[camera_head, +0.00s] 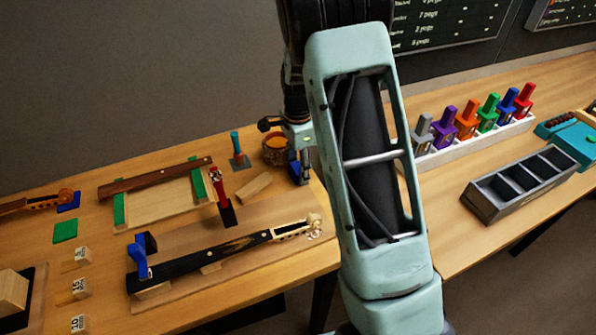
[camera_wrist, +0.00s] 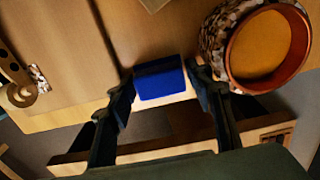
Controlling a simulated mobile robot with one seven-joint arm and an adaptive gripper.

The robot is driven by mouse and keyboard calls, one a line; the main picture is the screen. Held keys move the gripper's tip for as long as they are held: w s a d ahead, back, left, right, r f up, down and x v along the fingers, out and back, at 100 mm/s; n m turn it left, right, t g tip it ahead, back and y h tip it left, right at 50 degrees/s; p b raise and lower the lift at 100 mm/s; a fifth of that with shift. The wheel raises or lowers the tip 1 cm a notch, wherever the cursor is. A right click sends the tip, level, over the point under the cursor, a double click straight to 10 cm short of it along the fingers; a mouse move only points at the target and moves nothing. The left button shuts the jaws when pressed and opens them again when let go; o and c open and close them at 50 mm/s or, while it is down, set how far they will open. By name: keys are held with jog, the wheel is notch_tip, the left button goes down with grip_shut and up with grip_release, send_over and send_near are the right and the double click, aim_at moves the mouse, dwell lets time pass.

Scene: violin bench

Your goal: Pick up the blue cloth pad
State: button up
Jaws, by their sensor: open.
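My gripper (camera_head: 302,172) hangs low over the bench, close to the patterned bowl. In the wrist view its open fingers (camera_wrist: 161,78) are on either side of a small bright-blue pad (camera_wrist: 160,75) with a pale, wood-like lower face (camera_wrist: 165,99). The fingertips are near its left and right sides; I cannot tell whether they touch it. In the head view this pad is mostly hidden by my gripper.
The patterned bowl (camera_wrist: 211,42) stands close right of my fingers in the wrist view. A wooden block (camera_head: 255,186) and red-handled tool (camera_head: 216,184) lie nearby. A dark fingerboard neck (camera_head: 205,252) lies in front. A grey compartment tray (camera_head: 490,205) is at right.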

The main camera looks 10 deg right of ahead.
aim_at(298, 168)
jog(key=c, duration=0.7)
jog(key=shift+r, duration=0.55)
notch_tip(298, 168, up, 2)
jog(key=shift+r, duration=0.15)
jog(key=shift+s+d+r+b, duration=0.2)
jog(key=shift+s+r, duration=1.4)
jog(key=shift+s, duration=0.75)
jog(key=shift+s+d+r+b, duration=0.15)
jog(key=shift+s+r, duration=1.45)
jog(key=shift+s, duration=0.7)
jog(key=shift+s+d+r+b, duration=0.2)
jog(key=shift+s+r, duration=1.4)
jog(key=shift+s, duration=0.75)
